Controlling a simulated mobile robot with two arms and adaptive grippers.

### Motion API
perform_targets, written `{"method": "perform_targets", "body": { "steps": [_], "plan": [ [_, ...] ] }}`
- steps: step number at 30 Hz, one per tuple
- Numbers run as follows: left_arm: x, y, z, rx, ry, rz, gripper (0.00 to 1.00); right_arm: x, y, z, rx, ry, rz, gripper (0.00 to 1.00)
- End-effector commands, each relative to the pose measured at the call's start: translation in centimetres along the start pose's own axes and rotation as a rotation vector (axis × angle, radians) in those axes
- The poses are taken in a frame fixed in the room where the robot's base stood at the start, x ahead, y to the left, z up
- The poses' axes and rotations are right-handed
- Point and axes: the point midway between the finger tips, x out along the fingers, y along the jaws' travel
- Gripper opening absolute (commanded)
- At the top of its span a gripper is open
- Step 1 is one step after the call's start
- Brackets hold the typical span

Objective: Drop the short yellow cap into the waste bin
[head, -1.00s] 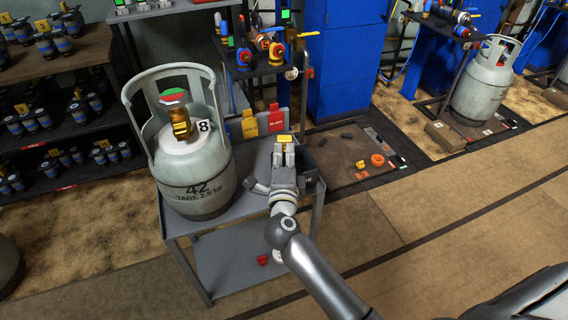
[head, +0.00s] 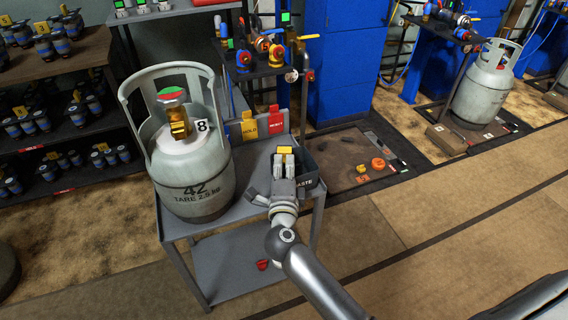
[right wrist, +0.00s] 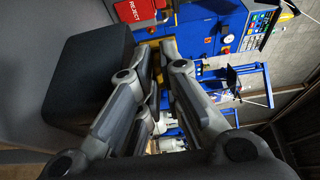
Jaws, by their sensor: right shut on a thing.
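The short yellow cap (head: 285,150) is held at the fingertips of my right gripper (head: 284,160), above the small grey table. The right gripper is shut on it. The dark waste bin (head: 311,181), labelled WASTE, stands at the table's right edge, just right of the gripper and partly hidden by it. In the right wrist view the fingers (right wrist: 158,75) fill the middle, and a dark box, apparently the bin (right wrist: 85,75), is at the left. My left gripper is not in view.
A large gas cylinder (head: 196,180) marked 42 stands on the left of the table (head: 240,209). Yellow HOLD (head: 249,127) and red REJECT (head: 276,120) signs stand at its back. A red cap (head: 263,264) lies on the lower shelf.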

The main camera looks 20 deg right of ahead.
Motion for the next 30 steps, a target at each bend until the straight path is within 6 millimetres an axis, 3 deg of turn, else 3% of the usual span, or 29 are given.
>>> {"method": "perform_targets", "body": {
  "steps": [6, 7, 12, 24, 30],
  "plan": [
    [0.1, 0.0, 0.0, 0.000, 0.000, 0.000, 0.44, 0.0, 0.3, 0.0, 0.000, 0.000, 0.000, 0.00],
    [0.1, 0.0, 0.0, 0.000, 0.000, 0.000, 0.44, 0.0, 0.4, 0.0, 0.000, 0.000, 0.000, 0.11],
    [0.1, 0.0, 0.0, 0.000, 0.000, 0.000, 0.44, 0.0, 0.4, 0.0, 0.000, 0.000, 0.002, 0.29],
    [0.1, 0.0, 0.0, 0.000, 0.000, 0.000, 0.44, -0.1, 0.8, 0.0, -0.001, 0.000, 0.009, 0.29],
    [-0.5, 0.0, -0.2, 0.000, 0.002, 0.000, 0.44, -0.5, -0.6, 0.1, 0.000, -0.003, 0.010, 0.29]
  ]
}}
